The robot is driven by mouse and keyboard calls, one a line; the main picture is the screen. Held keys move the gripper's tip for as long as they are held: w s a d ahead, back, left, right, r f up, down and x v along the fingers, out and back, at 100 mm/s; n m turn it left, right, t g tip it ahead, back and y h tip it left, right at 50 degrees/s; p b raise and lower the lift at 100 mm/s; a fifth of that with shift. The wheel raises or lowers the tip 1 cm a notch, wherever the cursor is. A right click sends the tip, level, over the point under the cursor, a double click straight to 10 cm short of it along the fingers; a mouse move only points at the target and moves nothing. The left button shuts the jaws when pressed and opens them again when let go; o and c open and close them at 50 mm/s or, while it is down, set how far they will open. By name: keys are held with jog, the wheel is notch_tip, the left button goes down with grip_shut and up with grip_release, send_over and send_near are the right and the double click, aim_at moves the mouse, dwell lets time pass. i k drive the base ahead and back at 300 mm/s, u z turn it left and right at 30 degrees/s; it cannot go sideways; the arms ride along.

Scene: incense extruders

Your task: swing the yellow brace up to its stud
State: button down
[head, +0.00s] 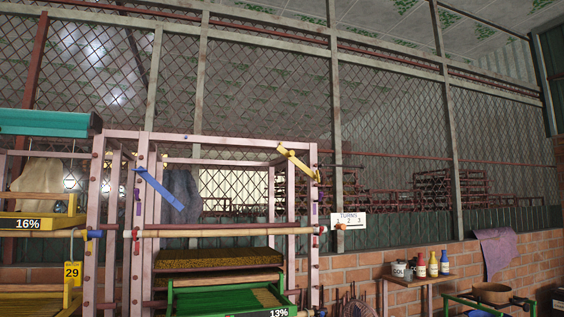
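The yellow brace (297,163) is a short flat bar at the upper right corner of the pink metal frame (313,240). It slants from its upper left end down to the right post, where its lower right end overlaps the post. Small dark and purple fittings show on the posts; I cannot tell which is the brace's stud, nor which end of the brace is free. A blue brace (160,189) hangs slanted from the left post, its lower end to the right. My gripper is not in view.
A wooden roller (215,233) crosses the frame's front. Below are a brown-filled tray (218,260) and a green tray (215,301) marked 13%. A yellow tray (45,222) marked 16% is at left. A sign (348,220) hangs right; a bottle table (415,281) stands beyond.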

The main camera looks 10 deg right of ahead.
aim_at(289, 155)
jog(key=z, duration=0.05)
jog(key=k, duration=0.55)
jog(key=u, duration=0.7)
jog(key=i, duration=1.55)
jog(key=z, duration=0.5)
